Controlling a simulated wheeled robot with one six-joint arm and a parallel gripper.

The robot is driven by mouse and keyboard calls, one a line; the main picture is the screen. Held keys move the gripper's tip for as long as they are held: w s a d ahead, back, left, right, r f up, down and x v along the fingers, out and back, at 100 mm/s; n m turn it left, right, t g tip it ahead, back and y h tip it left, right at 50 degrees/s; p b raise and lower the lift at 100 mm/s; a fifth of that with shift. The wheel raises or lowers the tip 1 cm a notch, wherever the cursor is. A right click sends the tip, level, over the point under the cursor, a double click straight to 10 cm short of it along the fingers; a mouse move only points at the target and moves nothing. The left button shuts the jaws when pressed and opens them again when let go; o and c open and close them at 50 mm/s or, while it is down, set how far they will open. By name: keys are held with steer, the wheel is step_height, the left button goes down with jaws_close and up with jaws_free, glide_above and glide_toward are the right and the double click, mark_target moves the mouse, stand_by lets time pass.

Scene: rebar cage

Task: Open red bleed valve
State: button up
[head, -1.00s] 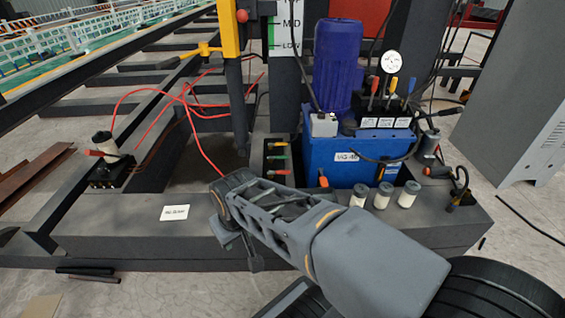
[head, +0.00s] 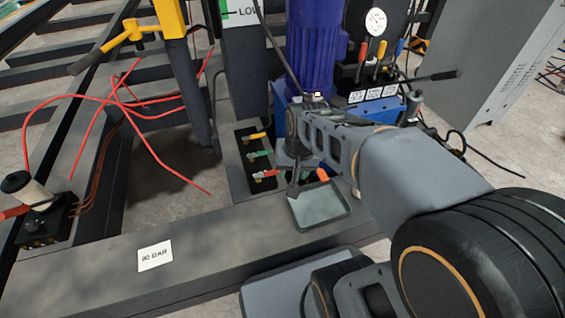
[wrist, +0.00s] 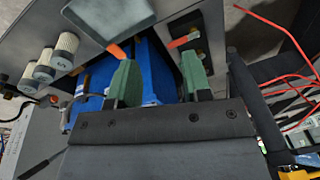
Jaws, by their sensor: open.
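The red bleed valve lever (head: 266,174) is the nearest of the levers on a black valve block (head: 262,182) beside the blue power unit. In the wrist view the red lever (wrist: 183,40) lies beyond the right green fingertip, with the block (wrist: 199,20) behind it. My gripper (head: 292,178) is just right of the red lever, partly hidden by my own wrist. In the wrist view my gripper (wrist: 160,75) has its two green fingers apart, with nothing between them. An orange handle (wrist: 118,52) shows near the left fingertip; it also shows in the head view (head: 322,174).
A grey tray (head: 320,207) lies close to my gripper. A yellow lever (head: 255,136) and a green lever (head: 259,154) sit behind the red one. White cylinders (wrist: 45,65) stand beside the tray. The blue power unit (wrist: 92,82) is close. The beam near the label (head: 155,256) is clear.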

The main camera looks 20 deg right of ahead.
steer(key=w+d+f+m+g+y, duration=0.1)
steer(key=w+d+f+m+y, duration=0.1)
steer(key=w+m, duration=0.7)
steer(key=m+y, duration=0.2)
steer(key=m, duration=0.4)
glide_above(270, 173)
steer(key=d, duration=0.6)
step_height(270, 173, down, 10)
steer(key=shift+g, duration=0.4)
steer(key=b+x, duration=0.4)
steer(key=x, duration=0.6)
steer(key=shift+w+a+f, duration=0.1)
steer(key=shift+a, duration=0.2)
steer(key=shift+b+x, duration=0.55)
steer(key=shift+x, duration=0.3)
